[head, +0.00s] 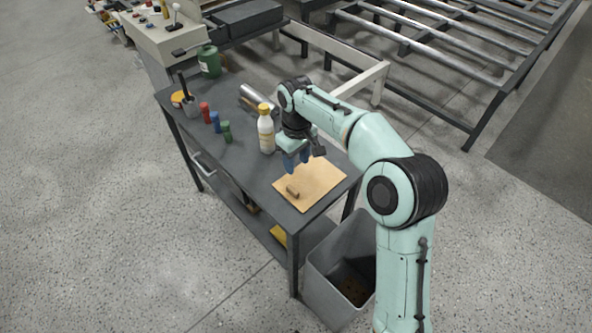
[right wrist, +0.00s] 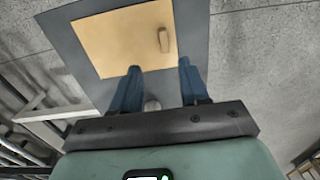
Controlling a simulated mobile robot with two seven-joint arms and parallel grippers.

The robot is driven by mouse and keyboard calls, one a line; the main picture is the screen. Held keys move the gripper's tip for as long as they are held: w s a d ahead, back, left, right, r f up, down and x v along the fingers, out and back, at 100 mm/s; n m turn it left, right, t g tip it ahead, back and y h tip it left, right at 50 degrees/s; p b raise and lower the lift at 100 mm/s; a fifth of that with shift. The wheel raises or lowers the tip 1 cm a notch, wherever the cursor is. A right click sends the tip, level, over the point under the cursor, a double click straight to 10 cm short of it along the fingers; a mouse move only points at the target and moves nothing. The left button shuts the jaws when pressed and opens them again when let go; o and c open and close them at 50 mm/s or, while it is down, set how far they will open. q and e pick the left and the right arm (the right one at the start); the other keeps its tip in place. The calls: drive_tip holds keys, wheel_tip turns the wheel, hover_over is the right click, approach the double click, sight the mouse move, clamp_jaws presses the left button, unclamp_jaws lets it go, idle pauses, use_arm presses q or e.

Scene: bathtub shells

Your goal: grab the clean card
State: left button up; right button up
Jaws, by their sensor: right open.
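A tan, flat card (head: 318,181) lies on the dark workbench near its right end. A small brown block (head: 292,191) rests on the card. My right gripper (head: 296,164) is above the far left edge of the card, pointing down, with blue fingers. In the right wrist view the fingers of my right gripper (right wrist: 158,72) are apart with nothing between them. The card (right wrist: 110,45) shows beyond the fingertips, with the brown block (right wrist: 163,40) on it. I cannot tell the exact height of the fingertips above the card. My left gripper is not in view.
A white bottle (head: 266,132) with a yellow cap stands close left of my right gripper. Red, blue and green cylinders (head: 214,121) stand further left. A grey bin (head: 338,255) stands on the floor beside the workbench's right end. The bench (head: 245,165) is clear in front of the bottle.

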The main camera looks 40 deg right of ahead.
drive_tip(key=b, duration=0.2)
hover_over(296, 192)
drive_tip(key=f, duration=0.8)
drive_tip(key=shift+w+d, duration=0.2)
drive_tip(key=shift+d, duration=0.1)
drive_tip(key=shift+s+a+f+b, duration=0.15)
drive_tip(key=shift+f+b, duration=0.05)
drive_tip(key=shift+f, duration=1.15)
drive_tip(key=shift+s+a+f+b, duration=0.1)
drive_tip(key=shift+a+f+b, duration=0.1)
drive_tip(key=shift+f, duration=1.1)
clamp_jaws()
